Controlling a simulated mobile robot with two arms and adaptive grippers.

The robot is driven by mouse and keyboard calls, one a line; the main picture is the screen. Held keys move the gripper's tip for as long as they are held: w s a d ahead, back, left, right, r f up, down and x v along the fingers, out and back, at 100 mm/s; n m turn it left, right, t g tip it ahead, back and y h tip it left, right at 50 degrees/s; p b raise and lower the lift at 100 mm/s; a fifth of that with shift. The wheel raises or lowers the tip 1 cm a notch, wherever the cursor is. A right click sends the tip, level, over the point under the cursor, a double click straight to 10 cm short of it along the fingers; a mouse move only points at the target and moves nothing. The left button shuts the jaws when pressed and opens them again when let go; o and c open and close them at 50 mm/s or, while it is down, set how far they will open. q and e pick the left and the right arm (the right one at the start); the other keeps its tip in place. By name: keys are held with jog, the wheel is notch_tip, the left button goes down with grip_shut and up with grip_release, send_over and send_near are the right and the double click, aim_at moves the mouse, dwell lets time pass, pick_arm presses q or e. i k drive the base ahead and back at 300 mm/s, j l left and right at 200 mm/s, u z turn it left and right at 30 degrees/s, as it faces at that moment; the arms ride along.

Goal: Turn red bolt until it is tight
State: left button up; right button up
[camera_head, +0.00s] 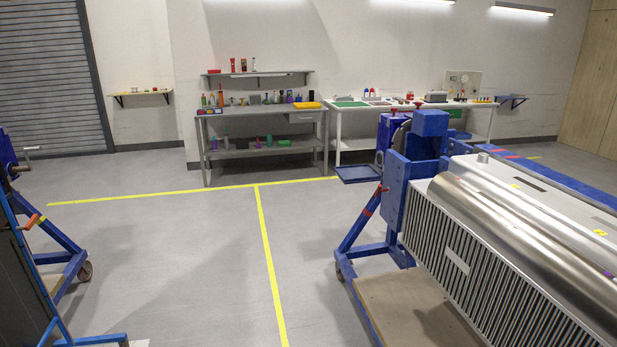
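Two small red parts, one to the left (393,110) and one to the right (418,106), stand on top of the blue rotary jig (395,195) at the right. They look like bolts or knobs, but they are too small to tell. A small red piece (383,188) also shows on the jig's side above a strut with red bands. The jig stands beside a large ribbed metal unit with a shiny cylinder (530,225). I cannot tell which red part is the task's bolt or how tight it is. Neither of my grippers is in view.
Another blue wheeled frame (62,242) with an orange-red handle (30,222) stands at the left edge. A blue tray (358,174) juts from the jig. Workbenches (262,112) with tools line the back wall. The grey floor between the frames is clear, with yellow lines (266,240).

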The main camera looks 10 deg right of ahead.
aim_at(388, 190)
jog(key=i+j+z, duration=0.15)
jog(key=i+z, duration=0.35)
jog(key=i+j+z, duration=0.45)
jog(key=i, duration=0.15)
jog(key=i+j+z, duration=0.5)
jog(key=l, duration=0.1)
